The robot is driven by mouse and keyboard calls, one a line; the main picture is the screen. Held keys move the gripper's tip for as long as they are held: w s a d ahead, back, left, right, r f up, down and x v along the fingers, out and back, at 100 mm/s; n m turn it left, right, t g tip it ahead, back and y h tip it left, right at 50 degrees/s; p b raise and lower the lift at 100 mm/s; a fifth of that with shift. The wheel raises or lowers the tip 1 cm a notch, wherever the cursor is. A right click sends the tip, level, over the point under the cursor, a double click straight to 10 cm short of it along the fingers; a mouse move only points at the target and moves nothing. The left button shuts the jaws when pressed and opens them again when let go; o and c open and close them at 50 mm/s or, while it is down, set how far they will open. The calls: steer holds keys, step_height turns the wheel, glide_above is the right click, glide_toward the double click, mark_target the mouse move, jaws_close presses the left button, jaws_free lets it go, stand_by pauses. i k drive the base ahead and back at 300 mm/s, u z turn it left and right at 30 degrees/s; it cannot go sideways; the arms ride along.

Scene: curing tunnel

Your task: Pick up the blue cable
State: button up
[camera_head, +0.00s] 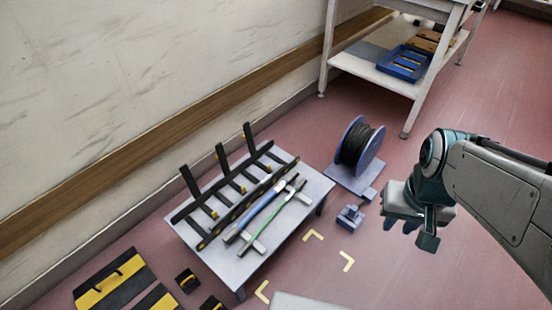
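The blue cable (259,209) lies lengthwise on a low pale table (308,190), slanting from lower left to upper right. It looks straight and has light grey and dark parts at its ends. A thinner green cable (272,222) lies beside it on the right, roughly parallel. My gripper (421,234) hangs in the air to the right of the table, pointing down and well apart from the cable. I see no object held in it. Its fingers are small and partly overlap in this view, so the gap between them is unclear.
A black rack with upright posts (221,160) stands on the table behind the blue cable. A cable reel (361,146) and a small blue-grey block (350,216) are on the floor to the right. A white shelf (375,70) holds a blue crate.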

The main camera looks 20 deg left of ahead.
mark_target(227, 239)
steer(key=z, duration=0.05)
steer(key=k, duration=0.4)
steer(key=z, duration=0.85)
steer(key=i, duration=0.7)
steer(key=u, duration=2.25)
steer(key=i, duration=0.5)
steer(key=u, duration=0.2)
steer(key=k, duration=0.45)
steer(key=z, duration=0.35)
steer(key=i, duration=0.35)
steer(key=u, duration=0.05)
